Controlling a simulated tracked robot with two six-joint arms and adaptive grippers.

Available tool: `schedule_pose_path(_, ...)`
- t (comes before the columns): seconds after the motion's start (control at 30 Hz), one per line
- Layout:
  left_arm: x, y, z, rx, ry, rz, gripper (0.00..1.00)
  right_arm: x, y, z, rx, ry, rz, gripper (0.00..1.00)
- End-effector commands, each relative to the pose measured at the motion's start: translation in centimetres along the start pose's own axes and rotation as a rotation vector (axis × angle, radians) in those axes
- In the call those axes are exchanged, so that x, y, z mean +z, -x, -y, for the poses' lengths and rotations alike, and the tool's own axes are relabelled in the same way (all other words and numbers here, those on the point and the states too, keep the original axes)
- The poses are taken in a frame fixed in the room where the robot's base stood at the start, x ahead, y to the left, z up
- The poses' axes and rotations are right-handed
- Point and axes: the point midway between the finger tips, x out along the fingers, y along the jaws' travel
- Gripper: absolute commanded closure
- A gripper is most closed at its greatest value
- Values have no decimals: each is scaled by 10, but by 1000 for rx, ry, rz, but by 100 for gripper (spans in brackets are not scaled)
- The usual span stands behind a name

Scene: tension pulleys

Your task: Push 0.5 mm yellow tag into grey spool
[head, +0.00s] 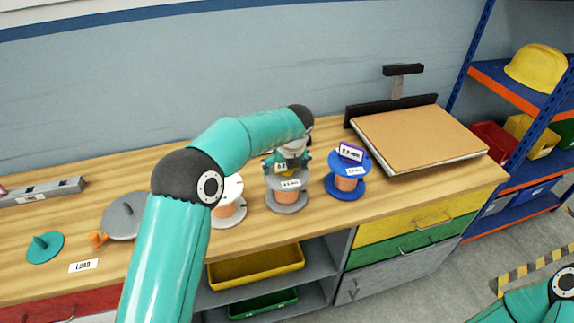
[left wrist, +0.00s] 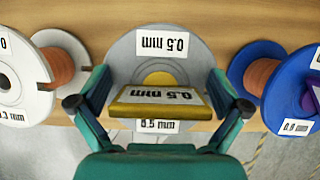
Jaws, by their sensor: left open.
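The grey spool (head: 287,201), with orange winding and 0.5 mm labels, stands upright on the wooden bench. In the left wrist view its grey flange (left wrist: 205,68) fills the middle. The yellow tag (head: 281,168), marked 0.5 mm, is at the top of the grey spool. In the left wrist view the yellow tag (left wrist: 160,109) lies across the spool's centre, with a yellow round part behind it. I cannot tell how deep it sits. My left gripper (head: 287,161) is over the spool, open, with one finger on each side of the tag (left wrist: 158,105). My right gripper is out of view.
A white spool (head: 230,205) stands close on the left. A blue spool (head: 345,187) with a purple tag (head: 351,153) stands close on the right. A brown-topped board (head: 420,135) lies farther right. A grey disc (head: 122,217) and a LOAD label (head: 84,266) are at left.

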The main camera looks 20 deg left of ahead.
Motion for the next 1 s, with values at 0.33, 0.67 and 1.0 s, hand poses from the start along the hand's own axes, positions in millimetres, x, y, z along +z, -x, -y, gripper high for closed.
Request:
schedule_pose_path(0.33, 2, 36, 1, -4, 0, 6, 0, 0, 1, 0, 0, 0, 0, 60)
schedule_pose_path(0.67, 1, 98, 2, -2, -1, 2, 0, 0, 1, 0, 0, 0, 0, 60)
schedule_pose_path(1.0, 1, 118, 2, 1, 0, -2, 0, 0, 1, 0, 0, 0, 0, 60)
